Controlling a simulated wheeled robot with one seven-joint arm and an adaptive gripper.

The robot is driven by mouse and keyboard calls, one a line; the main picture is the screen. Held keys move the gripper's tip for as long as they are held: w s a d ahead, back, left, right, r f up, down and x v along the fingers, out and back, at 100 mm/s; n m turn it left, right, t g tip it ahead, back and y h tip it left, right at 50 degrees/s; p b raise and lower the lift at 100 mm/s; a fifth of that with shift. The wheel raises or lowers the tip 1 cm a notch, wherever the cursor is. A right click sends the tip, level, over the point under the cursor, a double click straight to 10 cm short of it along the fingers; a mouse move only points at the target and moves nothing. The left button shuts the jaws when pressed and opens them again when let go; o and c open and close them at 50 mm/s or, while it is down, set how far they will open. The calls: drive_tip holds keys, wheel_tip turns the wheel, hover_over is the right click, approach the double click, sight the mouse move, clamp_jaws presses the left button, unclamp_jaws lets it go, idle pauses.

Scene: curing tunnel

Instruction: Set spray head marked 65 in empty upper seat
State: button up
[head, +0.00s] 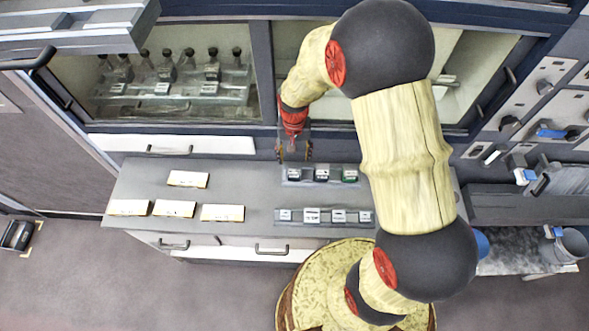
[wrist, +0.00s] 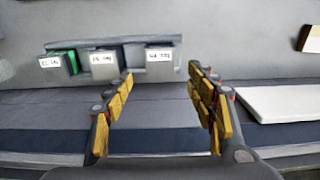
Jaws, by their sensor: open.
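My gripper (head: 293,152) hangs over the back of the counter, just behind the upper rack of labelled blocks. In the wrist view my gripper (wrist: 163,88) is open, its yellow-padded fingers apart with nothing between them. The upper rack (wrist: 135,43) holds a green-sided block (wrist: 52,64), a grey block (wrist: 104,65) and another grey block (wrist: 160,63), all with white labels. The label numbers are too small to read surely, so I cannot tell which one is 65. Dark-topped fittings (head: 190,66) stand in the left cabinet window; I cannot make out an empty upper seat there.
A lower rack (head: 325,224) with several labelled blocks lies at the counter's front. Several cards, one of them a rear card (head: 188,179), lie at left. A raised panel (head: 75,30) overhangs the upper left. The counter between cards and racks is clear.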

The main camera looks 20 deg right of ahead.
sight(294, 168)
wheel_tip(294, 168, down, 8)
drive_tip(key=b, duration=0.4)
drive_tip(key=shift+r, duration=0.2)
drive_tip(key=c, duration=1.2)
idle(0.4)
drive_tip(key=shift+c, duration=0.3)
drive_tip(key=shift+r+p, duration=1.75)
drive_tip(key=shift+r, duration=1.3)
drive_tip(key=shift+r, duration=0.1)
drive_tip(key=shift+r+p, duration=1)
drive_tip(key=shift+r, duration=0.45)
